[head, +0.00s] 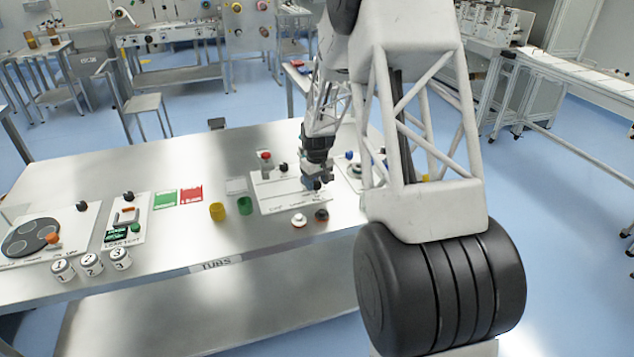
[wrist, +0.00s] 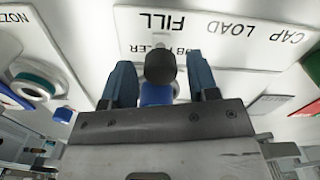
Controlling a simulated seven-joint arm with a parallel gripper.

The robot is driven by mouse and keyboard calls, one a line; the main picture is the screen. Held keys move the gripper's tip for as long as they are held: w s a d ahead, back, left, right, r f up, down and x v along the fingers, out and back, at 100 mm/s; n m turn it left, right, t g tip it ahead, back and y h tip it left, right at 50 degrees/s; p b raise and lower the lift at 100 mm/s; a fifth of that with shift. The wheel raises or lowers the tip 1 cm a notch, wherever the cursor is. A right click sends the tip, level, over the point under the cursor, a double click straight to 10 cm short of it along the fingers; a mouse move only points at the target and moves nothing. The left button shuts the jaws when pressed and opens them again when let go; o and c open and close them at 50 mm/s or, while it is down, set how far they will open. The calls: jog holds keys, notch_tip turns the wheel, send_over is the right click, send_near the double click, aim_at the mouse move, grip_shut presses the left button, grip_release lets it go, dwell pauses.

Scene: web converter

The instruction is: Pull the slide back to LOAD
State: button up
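The white filler panel (head: 275,200) lies on the table in the head view, partly hidden by my arm. In the wrist view the panel (wrist: 225,55) shows upside-down words FILL, LOAD and CAP. A round black knob (wrist: 160,66) stands by the word FILL, away from LOAD. A blue part (wrist: 156,94) shows just below the knob; I cannot tell what it is. My gripper (wrist: 161,82) has its two blue fingers on either side of the knob, with a gap at each side. In the head view my gripper (head: 317,182) is low over the panel.
A yellow tub (head: 217,212) and a green tub (head: 245,206) stand left of the panel. A red-topped post (head: 265,156) stands behind it.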

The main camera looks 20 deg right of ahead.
grip_shut()
jog(key=shift+a, duration=3.75)
jog(key=shift+o, duration=0.7)
grip_release()
jog(key=shift+r, duration=0.15)
notch_tip(320, 180, up, 8)
jog(key=shift+f, duration=0.25)
